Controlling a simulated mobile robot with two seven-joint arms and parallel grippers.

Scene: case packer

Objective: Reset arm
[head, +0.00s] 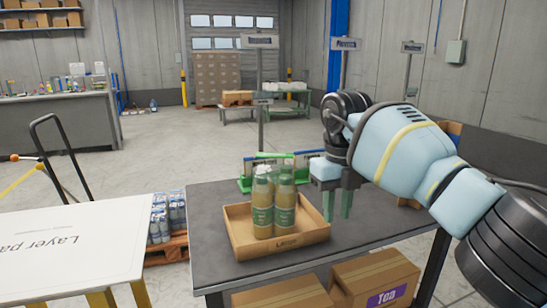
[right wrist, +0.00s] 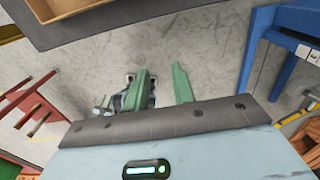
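My right arm comes in from the right in the head view. Its gripper (head: 338,204) has two green fingers pointing down, just right of the cardboard tray. In the right wrist view the fingers (right wrist: 160,88) stand apart with nothing held between them. The tray (head: 240,240) sits on the dark table (head: 218,277) and holds a few green-labelled bottles (head: 263,205) standing upright at its middle. My left arm and gripper do not show.
A white layer-pad board (head: 90,240) stands at the left, with a pallet of cans (head: 160,225) beyond it. Cardboard boxes (head: 372,280) sit below the table. A green-and-blue object (head: 245,180) is behind the tray. Open floor (head: 165,155) lies further back.

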